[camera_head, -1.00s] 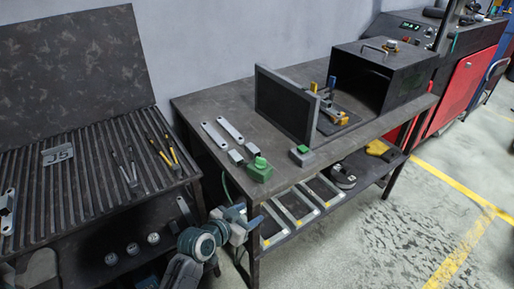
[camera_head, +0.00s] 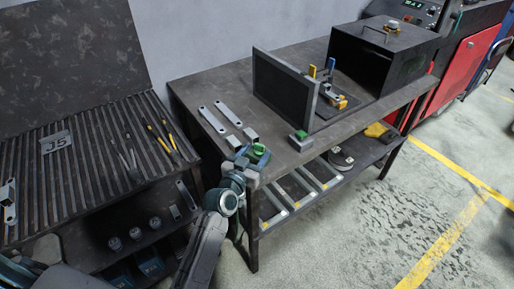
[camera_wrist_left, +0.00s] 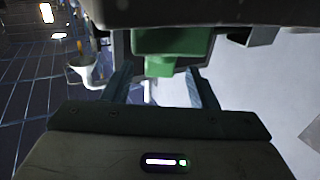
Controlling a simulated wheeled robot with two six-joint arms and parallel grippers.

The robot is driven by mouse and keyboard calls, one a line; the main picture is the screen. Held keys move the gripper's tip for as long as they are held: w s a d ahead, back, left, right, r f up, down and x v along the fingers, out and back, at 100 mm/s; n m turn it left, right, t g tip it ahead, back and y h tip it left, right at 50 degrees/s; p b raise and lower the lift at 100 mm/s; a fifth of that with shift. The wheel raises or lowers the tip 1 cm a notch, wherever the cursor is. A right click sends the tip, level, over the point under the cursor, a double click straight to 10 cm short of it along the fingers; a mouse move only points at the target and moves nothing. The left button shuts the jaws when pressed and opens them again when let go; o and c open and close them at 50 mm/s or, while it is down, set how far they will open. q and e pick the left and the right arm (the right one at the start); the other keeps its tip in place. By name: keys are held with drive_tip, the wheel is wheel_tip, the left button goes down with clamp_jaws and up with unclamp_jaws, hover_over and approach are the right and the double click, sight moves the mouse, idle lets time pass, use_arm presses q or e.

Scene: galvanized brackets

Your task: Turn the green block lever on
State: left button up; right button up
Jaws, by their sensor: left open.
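The green block (camera_head: 260,152) sits at the table's front left corner, partly hidden by my left gripper in the head view. In the left wrist view the green block (camera_wrist_left: 172,42) is at the top centre, and a smaller green part, seemingly its lever (camera_wrist_left: 158,67), hangs from it. My left gripper (camera_head: 246,161) is at the block's near left side, open. In the wrist view its fingers (camera_wrist_left: 160,84) stand apart on either side of the lever, with a gap visible. I cannot tell the lever's exact setting. My right gripper is not in view.
A grey block with a green top (camera_head: 300,140) stands to the right on the table (camera_head: 215,85). Flat metal brackets (camera_head: 212,118) lie behind the green block. An upright dark panel (camera_head: 284,92) and a black box (camera_head: 375,60) stand farther back. A ribbed bench (camera_head: 90,165) is at left.

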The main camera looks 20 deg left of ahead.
use_arm(q)
drive_tip(key=shift+w+d, duration=0.15)
drive_tip(key=shift+w, duration=0.7)
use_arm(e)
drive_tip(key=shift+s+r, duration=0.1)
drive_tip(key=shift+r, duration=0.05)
use_arm(q)
drive_tip(key=c, duration=1)
drive_tip(key=shift+f+b, duration=0.15)
drive_tip(key=shift+b, duration=0.25)
drive_tip(key=m+h+b, duration=0.1)
drive_tip(key=b, duration=0.3)
drive_tip(key=shift+f+h, duration=0.15)
drive_tip(key=shift+h, duration=0.15)
drive_tip(key=m+h+b, duration=0.1)
drive_tip(key=b, duration=0.1)
drive_tip(key=shift+a+g+b, duration=0.2)
drive_tip(key=shift+g+b, duration=0.15)
drive_tip(key=shift+g, duration=0.05)
drive_tip(key=shift+r+h, duration=0.3)
drive_tip(key=shift+h, duration=0.1)
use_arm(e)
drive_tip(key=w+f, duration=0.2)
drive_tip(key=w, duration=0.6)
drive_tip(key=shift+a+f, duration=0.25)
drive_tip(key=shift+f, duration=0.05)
